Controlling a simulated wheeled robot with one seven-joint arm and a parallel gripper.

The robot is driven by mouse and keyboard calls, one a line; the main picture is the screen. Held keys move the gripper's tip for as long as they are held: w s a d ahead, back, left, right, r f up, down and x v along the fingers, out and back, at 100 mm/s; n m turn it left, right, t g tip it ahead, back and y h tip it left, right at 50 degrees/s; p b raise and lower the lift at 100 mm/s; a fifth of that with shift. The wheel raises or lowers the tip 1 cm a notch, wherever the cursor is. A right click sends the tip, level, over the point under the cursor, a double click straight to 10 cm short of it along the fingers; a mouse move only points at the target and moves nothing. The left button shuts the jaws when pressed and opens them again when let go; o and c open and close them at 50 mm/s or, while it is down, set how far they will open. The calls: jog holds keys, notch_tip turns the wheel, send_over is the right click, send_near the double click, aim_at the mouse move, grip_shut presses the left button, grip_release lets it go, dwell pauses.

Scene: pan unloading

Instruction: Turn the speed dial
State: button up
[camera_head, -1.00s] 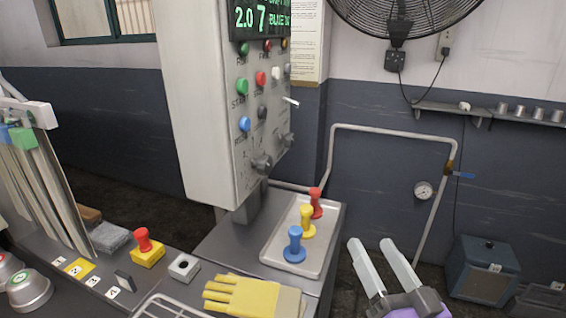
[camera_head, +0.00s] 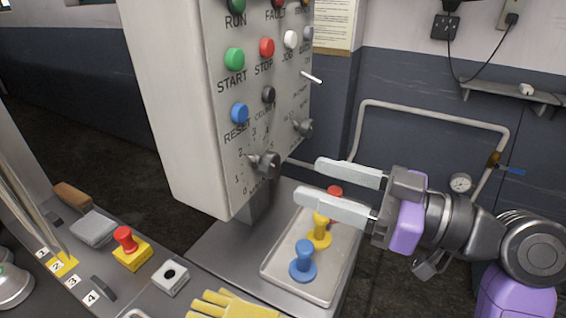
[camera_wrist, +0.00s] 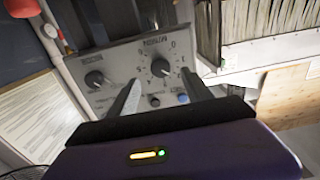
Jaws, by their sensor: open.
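The numbered dial (camera_head: 267,164), a dark grey knob, sits low on the front of the grey control panel with figures around it; its name label is not readable. In the wrist view the numbered dial (camera_wrist: 160,68) appears between and beyond my two fingertips. My gripper (camera_head: 308,179) is open and empty, its pale fingers pointing left at the panel. The fingertips are to the right of the dial and look apart from it. A second dark knob (camera_head: 303,127) sits farther right on the panel; it shows in the wrist view too (camera_wrist: 95,79).
Green start (camera_head: 234,60), red stop (camera_head: 267,47) and blue reset (camera_head: 239,113) buttons sit above the dial. Below my gripper a tray (camera_head: 275,272) holds red, yellow and blue handled pieces. A yellow glove (camera_head: 232,305) lies in front. A pipe rail (camera_head: 430,110) runs behind.

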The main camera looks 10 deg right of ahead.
aim_at(275, 169)
jog(key=p+x, duration=0.1)
jog(key=x, duration=0.6)
jog(key=shift+w+r, duration=0.1)
grip_shut()
jog(key=shift+b, duration=0.4)
